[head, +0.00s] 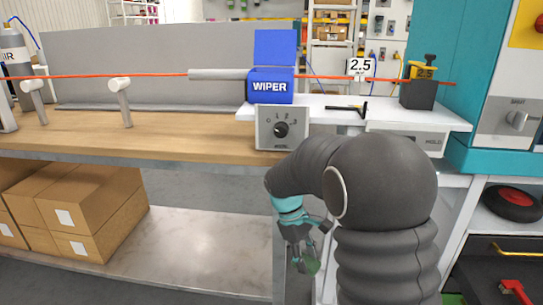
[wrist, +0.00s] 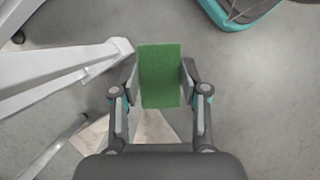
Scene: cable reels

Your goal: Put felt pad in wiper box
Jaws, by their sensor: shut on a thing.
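My gripper (head: 306,256) hangs low in front of the bench, below the bench top, in the head view. It is shut on the felt pad (wrist: 160,76), a green rectangle held between the two fingers in the wrist view. The inside of the box is hidden.
A dial unit (head: 282,128) sits below the wiper box. A white shelf (head: 455,122) to the right carries a black block (head: 418,95) and a black tool (head: 346,108). Cardboard boxes (head: 90,205) stand under the bench (head: 180,140). Grey floor lies below my gripper.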

